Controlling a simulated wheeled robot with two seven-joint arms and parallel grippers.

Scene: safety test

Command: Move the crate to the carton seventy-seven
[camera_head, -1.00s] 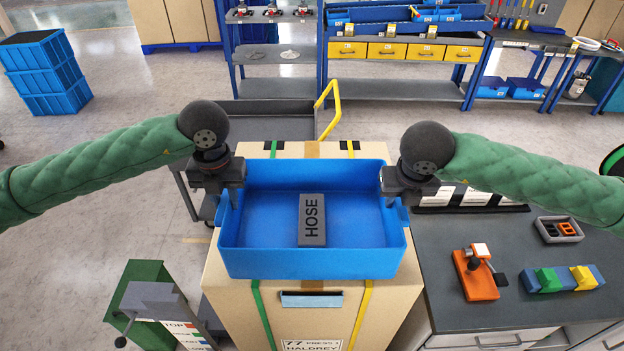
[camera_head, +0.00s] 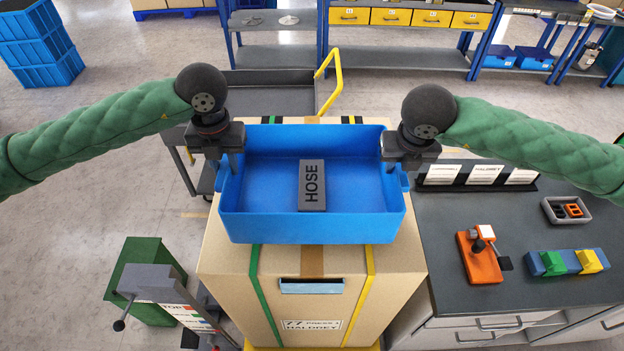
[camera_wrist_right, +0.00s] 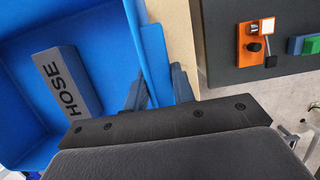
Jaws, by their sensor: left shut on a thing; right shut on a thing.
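The blue crate (camera_head: 312,228) is level over the top of the carton seventy-seven (camera_head: 310,262), a tan box with green and yellow straps and a label marked 77. I cannot tell whether the crate touches the carton top. A grey block marked HOSE (camera_head: 312,185) lies inside the crate. My left gripper (camera_head: 230,168) is shut on the crate's left side. My right gripper (camera_head: 397,166) is shut on its right side. The right wrist view shows the right gripper's fingers (camera_wrist_right: 158,92) at the crate's wall (camera_wrist_right: 132,40), with the HOSE block (camera_wrist_right: 66,82) inside.
A grey cart (camera_head: 270,92) with a yellow handle stands behind the carton. A dark-topped counter (camera_head: 450,235) is at the right, holding an orange device (camera_head: 480,262) and coloured blocks (camera_head: 567,263). A green bin (camera_head: 147,265) and a grey stand are at the left front.

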